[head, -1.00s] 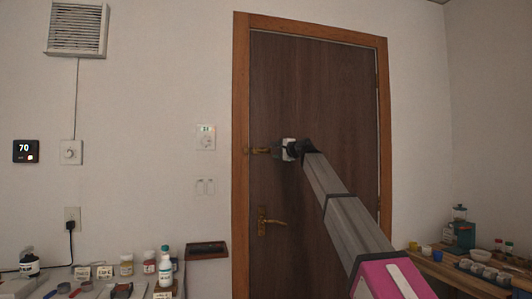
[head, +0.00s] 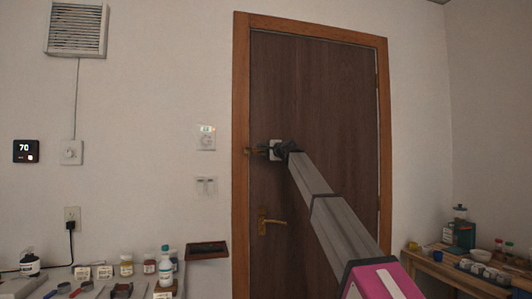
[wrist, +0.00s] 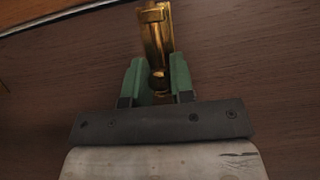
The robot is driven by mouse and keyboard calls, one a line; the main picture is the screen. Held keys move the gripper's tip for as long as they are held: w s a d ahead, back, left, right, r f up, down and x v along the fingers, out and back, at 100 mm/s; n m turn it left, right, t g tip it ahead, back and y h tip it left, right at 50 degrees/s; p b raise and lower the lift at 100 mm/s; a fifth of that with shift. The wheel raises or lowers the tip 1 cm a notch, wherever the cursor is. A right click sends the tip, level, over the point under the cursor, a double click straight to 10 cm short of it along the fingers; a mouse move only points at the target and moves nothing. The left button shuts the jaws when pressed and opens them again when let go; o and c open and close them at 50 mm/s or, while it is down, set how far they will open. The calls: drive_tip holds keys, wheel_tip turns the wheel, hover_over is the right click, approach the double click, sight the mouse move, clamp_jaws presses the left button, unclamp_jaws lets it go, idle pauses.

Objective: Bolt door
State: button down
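A brown wooden door (head: 325,95) stands shut in its orange-brown frame. A brass slide bolt (head: 257,151) is on its left edge, above the brass lever handle (head: 270,221). In the wrist view the bolt (wrist: 155,30) runs away from me through a brass bracket. Its round knob (wrist: 158,78) sits between the two green fingers of my gripper (wrist: 158,74). The fingers are apart, one on each side of the knob, with little room beside it; I cannot tell whether they press on it. In the head view my gripper (head: 274,150) hides part of the bolt.
A counter with bottles and small tools (head: 125,268) is at the lower left. A wooden side table (head: 450,274) with cups and a blue-green appliance (head: 463,232) is at the lower right. A dark wall shelf (head: 206,250) is left of the door. The space before the door is clear.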

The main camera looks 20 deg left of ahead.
drive_tip(key=shift+s+a, duration=0.45)
drive_tip(key=shift+a, duration=0.3)
drive_tip(key=shift+s+a, duration=0.45)
drive_tip(key=shift+a, duration=0.25)
drive_tip(key=c, duration=1)
unclamp_jaws()
drive_tip(key=shift+a, duration=0.1)
drive_tip(key=shift+s, duration=0.1)
approach(256, 151)
drive_tip(key=v, duration=0.3)
drive_tip(key=shift+s, duration=0.3)
